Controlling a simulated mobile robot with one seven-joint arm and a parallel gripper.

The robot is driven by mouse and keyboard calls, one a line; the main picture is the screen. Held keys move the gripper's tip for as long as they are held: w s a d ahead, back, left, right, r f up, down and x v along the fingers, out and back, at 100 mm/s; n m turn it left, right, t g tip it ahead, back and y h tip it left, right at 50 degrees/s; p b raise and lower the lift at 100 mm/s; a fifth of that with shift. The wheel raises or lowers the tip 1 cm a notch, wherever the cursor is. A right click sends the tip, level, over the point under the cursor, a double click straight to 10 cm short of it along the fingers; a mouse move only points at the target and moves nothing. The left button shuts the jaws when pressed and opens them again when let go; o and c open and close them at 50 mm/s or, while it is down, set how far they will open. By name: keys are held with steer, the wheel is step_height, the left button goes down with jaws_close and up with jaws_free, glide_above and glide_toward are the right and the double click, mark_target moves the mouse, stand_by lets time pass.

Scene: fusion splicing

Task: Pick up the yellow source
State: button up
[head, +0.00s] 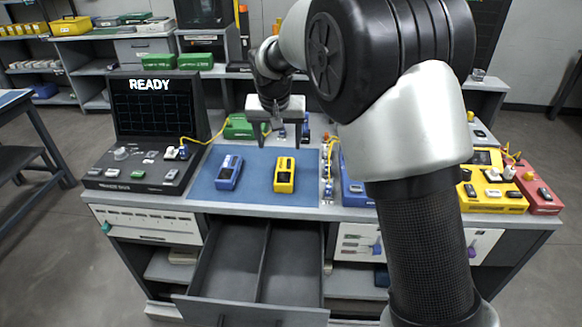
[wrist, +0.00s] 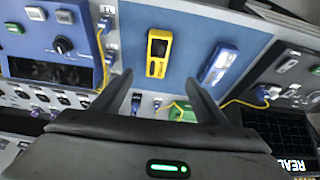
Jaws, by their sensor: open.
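The yellow source (head: 284,175) is a small upright-lying yellow block with a dark display, flat on the blue mat (head: 258,197). It also shows in the wrist view (wrist: 159,53), beyond and between the fingertips. My gripper (head: 281,145) hangs above the back edge of the mat, behind the source in the head view. In the wrist view my gripper (wrist: 162,88) has its two fingers spread wide with nothing between them. The source is apart from the fingers.
A blue handheld device (head: 229,172) lies left of the source on the mat. A green box (head: 240,127) stands behind. A console reading READY (head: 150,105) is at left, and a yellow unit (head: 488,185) at right. An open, empty drawer (head: 240,262) juts out below the bench.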

steer(key=b, duration=0.1)
glide_above(285, 171)
steer(key=s, duration=0.3)
steer(key=f, duration=1)
steer(key=shift+a+f, duration=0.2)
steer(key=shift+a, duration=0.15)
steer(key=shift+w+d+b+x, duration=0.15)
steer(key=shift+b+x, duration=0.2)
steer(key=shift+x, duration=1.1)
steer(key=shift+w+d+b+x, duration=0.15)
steer(key=shift+b+x, duration=0.2)
steer(key=shift+x, duration=1.15)
steer(key=shift+s+r, duration=0.1)
steer(key=shift+r, duration=0.05)
steer(key=shift+c, duration=0.2)
steer(key=c, duration=1.3)
